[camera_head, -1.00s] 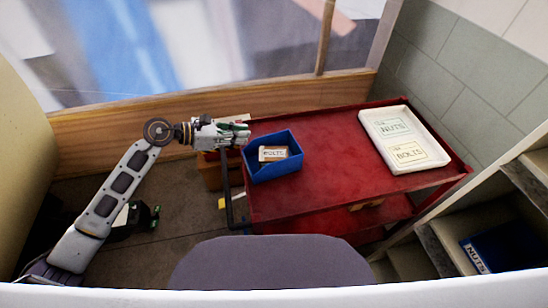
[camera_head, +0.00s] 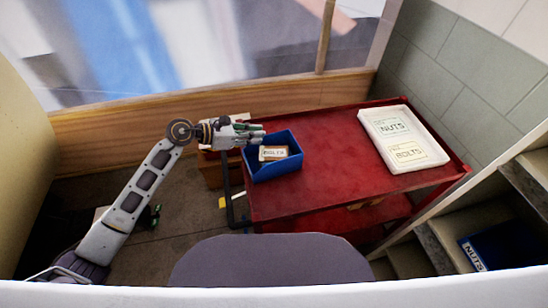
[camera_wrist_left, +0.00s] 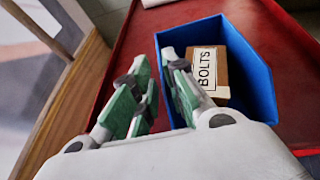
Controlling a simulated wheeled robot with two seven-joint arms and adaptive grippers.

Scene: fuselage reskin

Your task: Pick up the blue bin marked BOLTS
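The blue bin marked BOLTS (camera_head: 275,170) sits at the left end of the red cart's top. A box with a white BOLTS label (camera_head: 273,153) lies inside it; the label also shows in the left wrist view (camera_wrist_left: 205,70). My left gripper (camera_head: 258,133) is at the bin's upper left rim. In the left wrist view, its green-padded fingers (camera_wrist_left: 155,66) are apart. One finger is outside the bin's left wall and the other overlaps the bin's inside. I cannot tell whether either touches the bin (camera_wrist_left: 248,75). My right gripper is not in view.
The red cart top (camera_head: 325,160) is clear between the bin and a white tray (camera_head: 435,158) with NUTS and BOLTS cards. A blue NUTS bin (camera_head: 505,250) stands on a shelf at lower right. A dark and green object (camera_head: 155,212) lies on the floor, partly behind my arm.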

